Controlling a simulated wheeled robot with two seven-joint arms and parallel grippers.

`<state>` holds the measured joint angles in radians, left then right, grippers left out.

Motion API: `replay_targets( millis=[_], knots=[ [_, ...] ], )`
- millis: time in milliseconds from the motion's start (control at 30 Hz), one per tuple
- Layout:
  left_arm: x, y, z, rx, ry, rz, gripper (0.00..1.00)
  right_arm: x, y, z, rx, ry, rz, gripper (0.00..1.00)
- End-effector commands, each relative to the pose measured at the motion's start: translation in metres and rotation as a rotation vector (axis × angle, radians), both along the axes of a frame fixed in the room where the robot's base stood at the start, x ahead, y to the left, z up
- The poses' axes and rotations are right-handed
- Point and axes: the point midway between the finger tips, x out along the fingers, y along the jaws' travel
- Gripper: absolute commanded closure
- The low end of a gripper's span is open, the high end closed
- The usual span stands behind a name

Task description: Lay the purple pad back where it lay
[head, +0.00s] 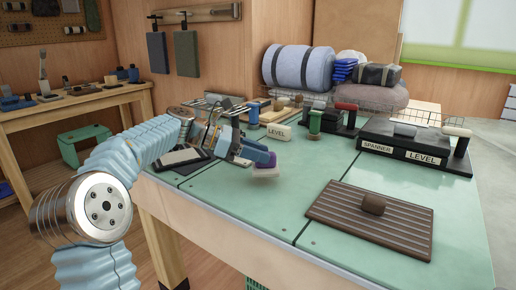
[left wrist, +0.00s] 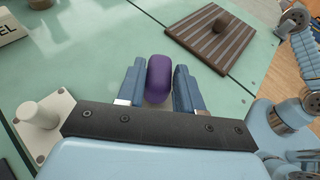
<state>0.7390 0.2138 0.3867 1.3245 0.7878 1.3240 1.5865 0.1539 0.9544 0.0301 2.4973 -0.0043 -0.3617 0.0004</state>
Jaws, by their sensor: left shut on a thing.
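The purple pad (left wrist: 159,76) is a rounded block between the two blue fingers of my left gripper (left wrist: 157,88) in the left wrist view. In the head view my left gripper (head: 262,160) reaches over the green table from the left and is shut on the pad. A pale and purple edge of the pad (head: 266,171) shows just below the fingers, close to the tabletop; I cannot tell whether it touches. My right gripper is not in view.
A brown ribbed board (head: 340,217) with a knob lies at front right on the green table (head: 235,200). Black holders labelled SPANNER and LEVEL (head: 415,147) stand behind it. The table between gripper and board is clear.

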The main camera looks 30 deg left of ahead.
Motion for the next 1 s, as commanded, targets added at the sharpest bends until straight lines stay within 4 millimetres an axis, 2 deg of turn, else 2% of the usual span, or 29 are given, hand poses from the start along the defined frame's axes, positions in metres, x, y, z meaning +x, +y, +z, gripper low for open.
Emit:
replay_targets(
  millis=[33, 200, 1000],
  knots=[
    [0.0, 0.0, -0.009, -0.001, 0.001, 0.0, 0.95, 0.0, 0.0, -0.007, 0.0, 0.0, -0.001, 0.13],
    [0.0, -0.001, -0.02, -0.001, 0.0, -0.001, 0.95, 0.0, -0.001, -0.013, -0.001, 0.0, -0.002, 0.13],
    [0.0, 0.0, -0.026, -0.001, 0.0, -0.001, 0.95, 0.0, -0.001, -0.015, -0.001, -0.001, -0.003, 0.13]
  ],
)
